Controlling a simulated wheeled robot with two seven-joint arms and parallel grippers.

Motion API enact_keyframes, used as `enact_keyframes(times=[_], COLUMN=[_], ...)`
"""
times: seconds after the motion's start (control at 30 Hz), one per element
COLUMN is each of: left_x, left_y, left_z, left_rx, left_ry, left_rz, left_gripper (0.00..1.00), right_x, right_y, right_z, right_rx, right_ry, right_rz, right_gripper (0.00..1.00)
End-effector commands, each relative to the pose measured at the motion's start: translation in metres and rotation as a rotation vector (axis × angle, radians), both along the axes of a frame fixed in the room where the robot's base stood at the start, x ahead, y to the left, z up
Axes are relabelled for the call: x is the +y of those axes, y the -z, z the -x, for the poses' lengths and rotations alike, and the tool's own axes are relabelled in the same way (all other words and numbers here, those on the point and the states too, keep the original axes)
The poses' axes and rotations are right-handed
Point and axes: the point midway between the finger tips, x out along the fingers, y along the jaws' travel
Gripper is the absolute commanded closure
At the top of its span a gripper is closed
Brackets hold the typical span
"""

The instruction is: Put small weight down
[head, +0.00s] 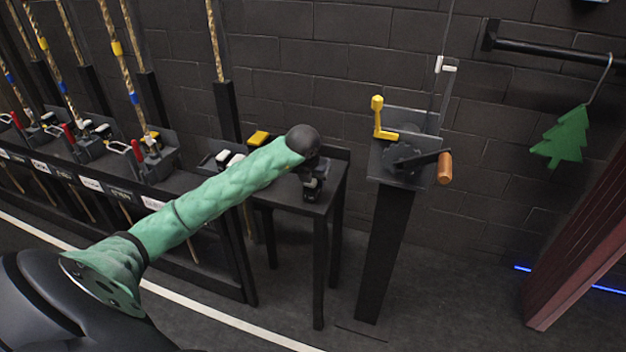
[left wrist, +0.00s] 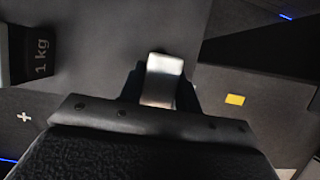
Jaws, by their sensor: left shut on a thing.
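My left gripper (head: 313,192) points down over the small black table (head: 325,205) in the head view. In the left wrist view my left gripper (left wrist: 162,95) is shut on a pale, shiny piece, which looks like the top of the small weight (left wrist: 164,68). The rest of the weight is hidden by the gripper, and I cannot tell if it touches the table. A dark weight marked "1 kg" (left wrist: 40,55) stands at the left of the left wrist view. My right gripper is not in view.
A yellow-topped block (head: 259,138) and white-topped ones (head: 230,159) stand left of the gripper. A crank stand (head: 388,230) with a yellow lever (head: 379,118) is to the right. Rope locks (head: 150,155) line the rack at left. A green tree (head: 562,138) hangs at right.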

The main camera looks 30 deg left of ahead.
Motion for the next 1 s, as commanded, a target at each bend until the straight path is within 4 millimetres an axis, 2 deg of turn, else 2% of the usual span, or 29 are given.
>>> enact_keyframes(times=[0.03, 0.1, 0.13, 0.53, 0.67, 1.0], left_x=[0.0, 0.0, 0.0, 0.0, -0.001, -0.008], left_y=[0.0, 0.0, 0.0, -0.006, -0.022, -0.082], left_z=[0.0, 0.0, 0.0, 0.001, 0.008, 0.032], left_rx=[0.0, 0.0, 0.0, -0.002, -0.003, -0.004], left_ry=[0.0, 0.0, 0.0, 0.0, 0.001, 0.002], left_rz=[0.0, 0.0, 0.0, 0.0, -0.002, -0.002], left_gripper=[0.61, 0.48, 0.46, 0.46, 0.46, 0.46], right_x=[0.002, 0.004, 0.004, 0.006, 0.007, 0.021], right_y=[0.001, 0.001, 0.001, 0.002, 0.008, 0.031], right_z=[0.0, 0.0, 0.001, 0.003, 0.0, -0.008], right_rx=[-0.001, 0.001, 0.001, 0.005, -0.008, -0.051], right_ry=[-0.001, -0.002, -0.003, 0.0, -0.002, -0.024], right_rz=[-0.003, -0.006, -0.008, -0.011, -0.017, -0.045], right_gripper=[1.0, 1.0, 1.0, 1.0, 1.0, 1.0])
